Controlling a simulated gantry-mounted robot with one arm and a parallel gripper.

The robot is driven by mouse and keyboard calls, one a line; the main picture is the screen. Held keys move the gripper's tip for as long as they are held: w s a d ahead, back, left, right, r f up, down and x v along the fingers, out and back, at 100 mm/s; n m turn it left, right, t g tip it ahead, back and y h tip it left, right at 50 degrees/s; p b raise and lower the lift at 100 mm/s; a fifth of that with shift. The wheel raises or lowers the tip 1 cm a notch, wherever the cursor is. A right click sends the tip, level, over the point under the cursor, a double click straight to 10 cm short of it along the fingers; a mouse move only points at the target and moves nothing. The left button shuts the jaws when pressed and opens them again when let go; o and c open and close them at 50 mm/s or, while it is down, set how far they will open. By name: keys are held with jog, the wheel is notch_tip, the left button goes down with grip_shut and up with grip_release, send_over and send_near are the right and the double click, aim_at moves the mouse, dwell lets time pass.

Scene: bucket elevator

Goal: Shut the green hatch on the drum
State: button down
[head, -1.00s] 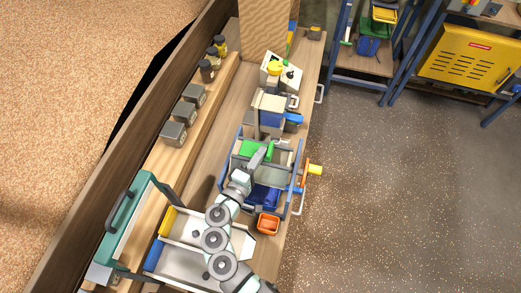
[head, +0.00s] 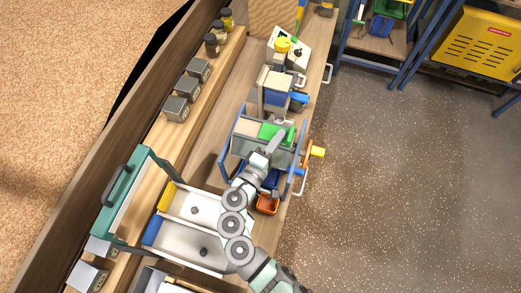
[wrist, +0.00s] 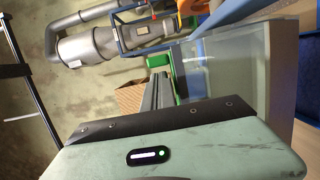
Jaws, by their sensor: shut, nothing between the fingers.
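My gripper (head: 281,129) is shut and empty. Its tip lies over or beside the right part of the green panel; I cannot tell whether they touch. The drum itself is not clearly made out; the frame and my arm hide part of the machine. The hatch's angle is unclear.
White trays (head: 190,236) lie at the near left. The floor to the right is open.

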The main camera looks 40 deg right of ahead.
aim_at(264, 141)
jog(key=w+a, duration=0.1)
jog(key=w+a+b, duration=0.1)
jog(key=a, duration=0.1)
jog(key=shift+w+a, duration=0.2)
jog(key=shift+w, duration=0.1)
jog(key=b+v, duration=0.1)
jog(key=v, duration=0.7)
jog(key=shift+s+a+b, duration=0.2)
jog(key=shift+s+b, duration=0.15)
jog(key=shift+s, duration=0.1)
jog(key=shift+r, duration=0.1)
